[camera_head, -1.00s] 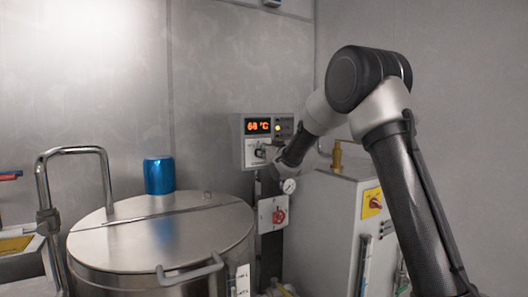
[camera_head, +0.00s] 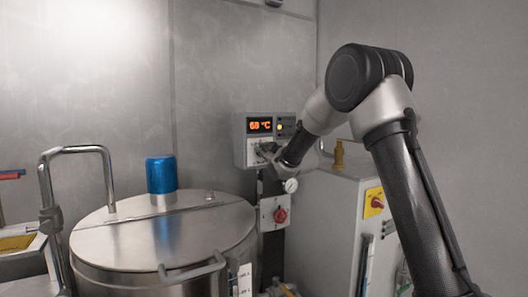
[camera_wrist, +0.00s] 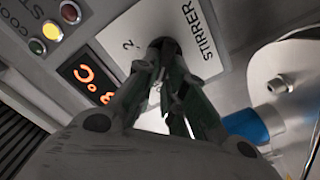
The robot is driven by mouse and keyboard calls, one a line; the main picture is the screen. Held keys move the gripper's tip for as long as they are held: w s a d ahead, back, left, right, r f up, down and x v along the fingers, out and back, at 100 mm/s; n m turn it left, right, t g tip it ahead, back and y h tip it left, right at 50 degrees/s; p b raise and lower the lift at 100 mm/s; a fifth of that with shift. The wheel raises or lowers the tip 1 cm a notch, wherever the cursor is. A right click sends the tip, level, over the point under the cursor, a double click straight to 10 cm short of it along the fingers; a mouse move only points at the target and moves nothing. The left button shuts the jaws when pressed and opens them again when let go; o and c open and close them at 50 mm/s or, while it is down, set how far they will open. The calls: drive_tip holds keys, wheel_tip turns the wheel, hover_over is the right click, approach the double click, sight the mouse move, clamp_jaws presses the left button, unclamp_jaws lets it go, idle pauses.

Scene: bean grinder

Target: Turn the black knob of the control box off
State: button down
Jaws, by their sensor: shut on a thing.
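The grey control box (camera_head: 241,144) hangs on the back wall, with a lit orange temperature display (camera_head: 260,125). In the wrist view, its white plate reads STIRRER (camera_wrist: 198,32), with a "2" beside it. The black knob (camera_wrist: 171,45) sits on this plate, mostly hidden by my fingertips. My gripper (camera_wrist: 166,58) is shut on the knob, its two fingers on either side of it. In the head view, my gripper (camera_head: 268,151) reaches the box's lower front from the right. The knob's exact angle cannot be told.
A steel vessel (camera_head: 130,241) with a blue cylinder (camera_head: 161,175) on its lid stands left. A white cabinet (camera_head: 325,225) with a red-yellow switch (camera_head: 374,202) stands right.

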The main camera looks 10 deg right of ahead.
drive_tip(key=shift+n, duration=0.4)
drive_tip(key=c, duration=1.5)
unclamp_jaws()
drive_tip(key=v, duration=1.2)
